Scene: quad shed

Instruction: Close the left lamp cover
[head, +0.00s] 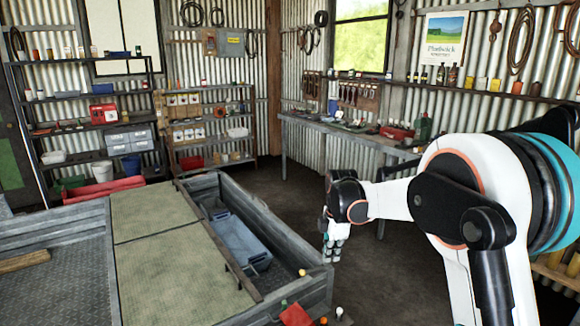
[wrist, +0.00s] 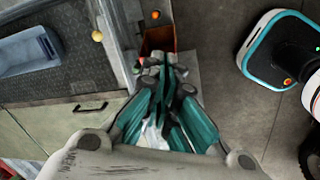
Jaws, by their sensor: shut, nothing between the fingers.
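A red-orange panel, which looks like the lamp cover (head: 296,315), shows at the bottom edge of the head view, by the corner of the grey metal trailer-like bed. In the wrist view a red-orange open lamp housing (wrist: 158,38) sits just beyond my fingertips, beside the bed's edge. I cannot tell which part of it is the cover. My gripper (head: 333,250) points down outside the bed's right corner. In the wrist view its teal fingers (wrist: 158,72) are together and empty, overlapping the lower part of the red-orange housing. Whether they touch it is unclear.
Small coloured knobs stand around the corner, including a cream one (head: 302,272) and a white one (head: 339,311). A blue-grey bin (head: 238,243) lies in the bed's side compartment. A workbench (head: 340,135) and shelves (head: 90,95) line the walls. The dark floor (head: 290,195) between is clear.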

